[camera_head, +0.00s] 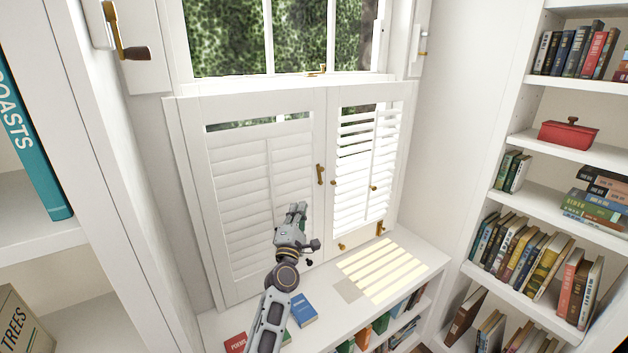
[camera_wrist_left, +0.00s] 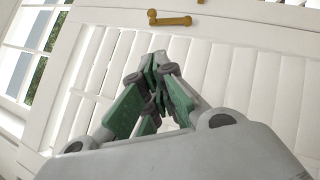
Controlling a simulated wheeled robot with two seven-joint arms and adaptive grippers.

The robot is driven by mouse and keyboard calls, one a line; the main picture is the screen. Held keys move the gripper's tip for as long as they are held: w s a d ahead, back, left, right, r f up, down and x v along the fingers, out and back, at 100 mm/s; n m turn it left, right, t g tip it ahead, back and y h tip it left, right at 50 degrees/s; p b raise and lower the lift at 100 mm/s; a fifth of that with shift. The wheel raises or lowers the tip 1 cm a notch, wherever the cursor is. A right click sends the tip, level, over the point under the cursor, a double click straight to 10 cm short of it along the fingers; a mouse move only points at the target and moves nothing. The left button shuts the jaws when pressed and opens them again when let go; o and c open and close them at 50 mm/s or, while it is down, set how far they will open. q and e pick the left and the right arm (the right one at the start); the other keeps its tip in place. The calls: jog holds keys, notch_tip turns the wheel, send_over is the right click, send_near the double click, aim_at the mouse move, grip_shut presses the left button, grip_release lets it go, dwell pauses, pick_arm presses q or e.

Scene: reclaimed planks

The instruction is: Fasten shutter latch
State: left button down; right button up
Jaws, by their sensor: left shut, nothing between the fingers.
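The white louvered shutters stand in front of the window, a left panel (camera_head: 236,190) and a right panel (camera_head: 366,160). Their louvers differ: the left ones look closed, the right ones let light through. A brass latch (camera_head: 320,174) sits upright near the left panel's inner edge, and also shows in the left wrist view (camera_wrist_left: 168,20). A small brass piece (camera_head: 334,183) is just across the seam. My left gripper (camera_head: 298,207) is shut and empty, below and left of the latch, apart from it. My right gripper is out of view.
Books lie on the bench top below the shutters, including a blue one (camera_head: 303,310) and a red one (camera_head: 236,342) near my left arm. A left bookcase (camera_head: 108,200) and a right bookcase (camera_head: 500,190) flank the window. The bench's right part (camera_head: 425,255) is clear.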

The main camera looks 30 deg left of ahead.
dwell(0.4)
pick_arm(q)
jog(key=p, duration=0.1)
send_near(321, 176)
jog(key=shift+w+a+r, duration=0.5)
jog(key=shift+a+r, duration=0.05)
jog(key=shift+r, duration=0.25)
jog(key=shift+w+a+r, duration=0.5)
jog(key=shift+a+r, duration=0.05)
jog(key=shift+r, duration=0.2)
jog(key=shift+w+a+r, duration=0.5)
jog(key=shift+a+r, duration=0.05)
jog(key=shift+r, duration=0.25)
jog(key=shift+a, duration=0.1)
